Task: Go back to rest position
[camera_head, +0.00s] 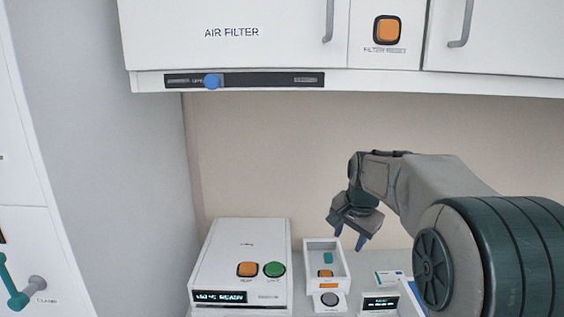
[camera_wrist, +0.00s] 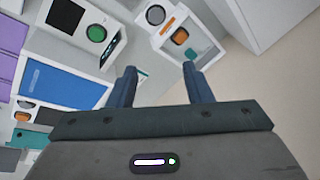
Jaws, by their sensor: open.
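My gripper (camera_head: 350,240) hangs from my arm at the right of the head view, above the counter and just over the back right of a small white tray. Its two fingers point down and are apart, with nothing between them. In the wrist view my gripper (camera_wrist: 159,72) also shows two spread blue-grey fingers with an empty gap. The white tray (camera_head: 343,262) holds a small teal piece (camera_head: 328,258) and has an orange part near its front.
A white box (camera_head: 240,240) with orange and green buttons and a lit display stands left of the tray. A small display unit (camera_head: 380,303) stands at the right. Cabinets with an orange button (camera_head: 386,30) and a blue slider knob (camera_head: 211,81) hang above.

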